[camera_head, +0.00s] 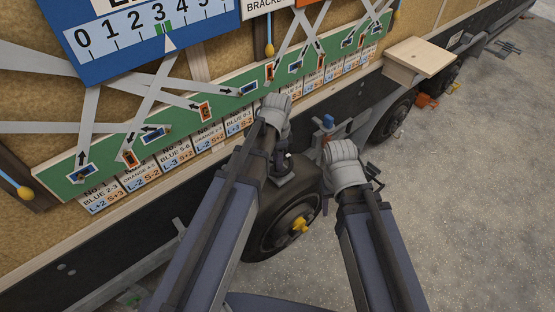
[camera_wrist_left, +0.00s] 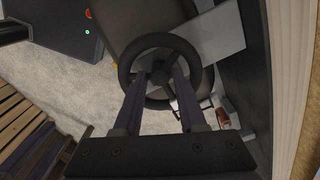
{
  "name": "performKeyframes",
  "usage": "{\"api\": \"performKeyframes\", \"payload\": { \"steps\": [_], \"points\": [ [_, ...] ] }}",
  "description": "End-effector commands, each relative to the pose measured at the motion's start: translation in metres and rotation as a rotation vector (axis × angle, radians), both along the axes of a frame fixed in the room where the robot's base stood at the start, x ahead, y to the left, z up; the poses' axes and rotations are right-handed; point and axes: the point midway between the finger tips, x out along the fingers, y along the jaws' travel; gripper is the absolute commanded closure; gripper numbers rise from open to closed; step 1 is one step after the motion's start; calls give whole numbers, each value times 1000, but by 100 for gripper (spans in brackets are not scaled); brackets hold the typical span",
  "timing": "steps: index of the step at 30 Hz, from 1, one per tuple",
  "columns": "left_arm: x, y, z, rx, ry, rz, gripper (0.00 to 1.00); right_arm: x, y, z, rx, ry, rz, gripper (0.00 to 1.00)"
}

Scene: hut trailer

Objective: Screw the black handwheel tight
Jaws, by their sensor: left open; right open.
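The black handwheel (camera_wrist_left: 125,64) shows in the left wrist view as a dark ring with spokes and a central hub. My left gripper (camera_wrist_left: 166,82) is open there. Its two fingers overlap the ring's lower part and point at the hub, one on each side; I cannot tell whether they touch it. In the head view my left gripper (camera_head: 284,168) is a dark shape in front of the trailer wheel, and the handwheel cannot be made out. My right gripper (camera_head: 375,178) shows only as small dark parts beside its grey wrist, open and apparently empty.
A trailer wheel (camera_head: 272,232) with a yellow hub piece stands below my arms. The trailer wall carries a green strip (camera_head: 180,130) with labels and a blue scale board (camera_head: 120,50). A wooden step (camera_head: 420,56) juts out at the upper right.

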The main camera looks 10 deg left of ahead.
Motion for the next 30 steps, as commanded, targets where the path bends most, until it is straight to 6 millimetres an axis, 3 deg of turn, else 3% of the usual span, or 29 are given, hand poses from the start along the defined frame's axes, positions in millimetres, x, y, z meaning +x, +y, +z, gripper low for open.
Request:
{"api": "performKeyframes", "payload": {
  "steps": [1, 12, 30],
  "points": [
    [0, 0, 12, 0, 0, 0, 60, 0, 0, 12, 0, 0, 0, 50],
    [0, 0, 58, 0, 0, -1, 60, 0, 0, 58, 0, 0, 0, 50],
    [0, 0, 61, 0, 0, -1, 60, 0, 0, 61, 0, 0, 0, 50]
  ]
}}
